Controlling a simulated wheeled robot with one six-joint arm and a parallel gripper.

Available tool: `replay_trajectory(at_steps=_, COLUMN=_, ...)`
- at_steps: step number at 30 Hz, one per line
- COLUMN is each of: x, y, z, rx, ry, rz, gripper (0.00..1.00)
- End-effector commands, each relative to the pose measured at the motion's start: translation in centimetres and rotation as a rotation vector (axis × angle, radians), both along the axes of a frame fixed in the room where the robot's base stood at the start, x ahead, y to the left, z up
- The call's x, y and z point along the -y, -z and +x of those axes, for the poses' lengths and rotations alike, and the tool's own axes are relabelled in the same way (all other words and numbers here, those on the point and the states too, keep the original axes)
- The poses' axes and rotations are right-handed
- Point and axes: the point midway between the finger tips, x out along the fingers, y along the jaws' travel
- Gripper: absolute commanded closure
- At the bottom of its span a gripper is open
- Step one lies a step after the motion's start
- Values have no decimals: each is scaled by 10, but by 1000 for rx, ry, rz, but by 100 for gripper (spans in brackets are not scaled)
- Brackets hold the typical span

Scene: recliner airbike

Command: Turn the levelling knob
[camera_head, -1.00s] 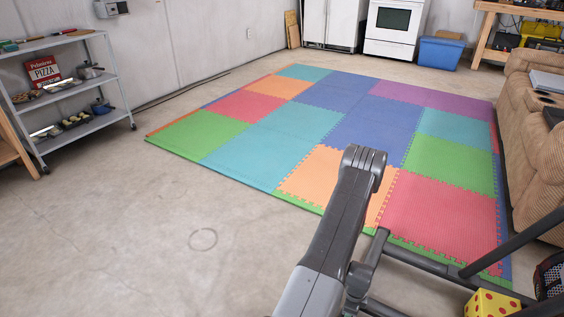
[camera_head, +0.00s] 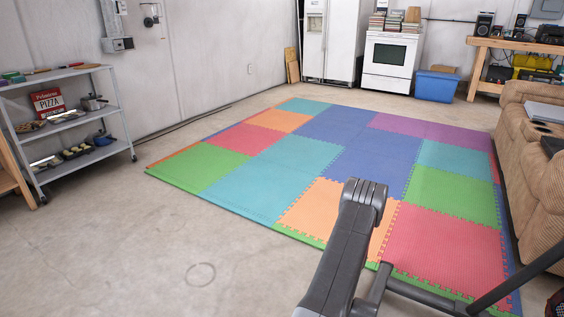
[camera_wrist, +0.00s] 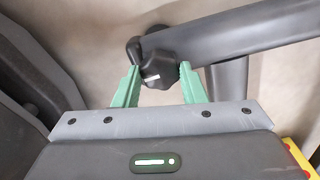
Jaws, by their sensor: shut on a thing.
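The black lobed levelling knob (camera_wrist: 160,70) sits near the end of a dark grey tube (camera_wrist: 240,32) in the wrist view. A small white mark shows on its face. My gripper (camera_wrist: 158,82) has two green fingers, one on each side of the knob, and is shut on it. The knob's far side is hidden. Neither the knob nor my gripper's fingers can be made out in the head view. A dark frame with a long bar (camera_head: 427,295) crosses the lower right of the head view.
A multicoloured foam mat (camera_head: 330,155) covers the floor ahead. A metal shelf (camera_head: 67,124) stands left, a tan recliner (camera_head: 521,145) right. A white stove (camera_head: 391,62) and blue bin (camera_head: 437,86) are at the back. Yellow, red-dotted thing (camera_wrist: 299,157) lies lower right of my gripper. Concrete floor is open front left.

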Motion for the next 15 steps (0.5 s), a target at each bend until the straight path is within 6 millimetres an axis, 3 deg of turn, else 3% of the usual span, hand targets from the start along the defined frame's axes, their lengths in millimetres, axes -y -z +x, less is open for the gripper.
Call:
replay_trajectory(at_steps=6, x=0, y=1, z=0, rx=0, ry=183, rz=0, gripper=75)
replay_trajectory(at_steps=15, x=0, y=0, z=0, rx=0, ry=213, rz=0, gripper=75)
